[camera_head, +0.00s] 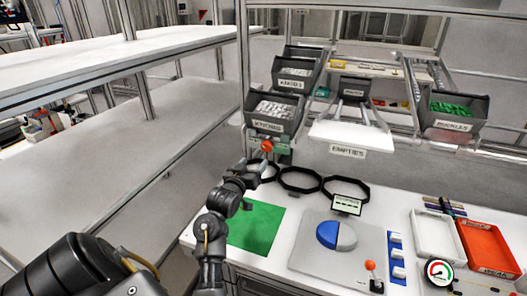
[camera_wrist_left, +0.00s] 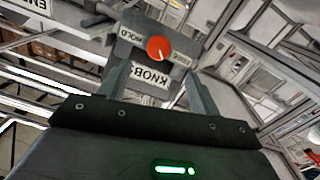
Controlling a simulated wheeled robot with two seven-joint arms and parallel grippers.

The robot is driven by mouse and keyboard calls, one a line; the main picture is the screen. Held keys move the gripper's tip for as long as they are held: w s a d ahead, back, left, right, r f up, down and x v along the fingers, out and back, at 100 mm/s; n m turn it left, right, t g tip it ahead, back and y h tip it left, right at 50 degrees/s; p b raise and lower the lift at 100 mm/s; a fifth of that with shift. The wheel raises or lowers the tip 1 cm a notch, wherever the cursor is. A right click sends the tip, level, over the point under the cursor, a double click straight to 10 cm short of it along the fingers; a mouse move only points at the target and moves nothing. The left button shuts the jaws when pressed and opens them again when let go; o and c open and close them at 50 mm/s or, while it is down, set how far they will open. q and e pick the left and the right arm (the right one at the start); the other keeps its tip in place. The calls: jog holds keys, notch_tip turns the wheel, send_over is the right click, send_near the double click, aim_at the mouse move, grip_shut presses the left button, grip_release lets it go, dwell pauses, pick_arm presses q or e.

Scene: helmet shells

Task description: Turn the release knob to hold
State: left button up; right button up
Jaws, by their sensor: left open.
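The orange-red release knob (camera_head: 266,145) sits on a grey plate below the bin labelled KNOBS, at the back left of the workbench. My left gripper (camera_head: 258,165) is just in front of and below the knob. In the wrist view its open fingers (camera_wrist_left: 157,78) stand apart, one on each side of the knob's line. Contact with the knob cannot be told. My right gripper is not in view.
Bins (camera_head: 276,108) hang above the knob. Black rings (camera_head: 300,180) lie right of my left gripper.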

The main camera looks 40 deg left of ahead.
aim_at(266, 149)
pick_arm(q)
jog(key=p+x, duration=0.2)
jog(key=x, duration=0.7)
jog(key=shift+w, duration=0.4)
jog(key=c, duration=1)
jog(key=shift+o, duration=0.2)
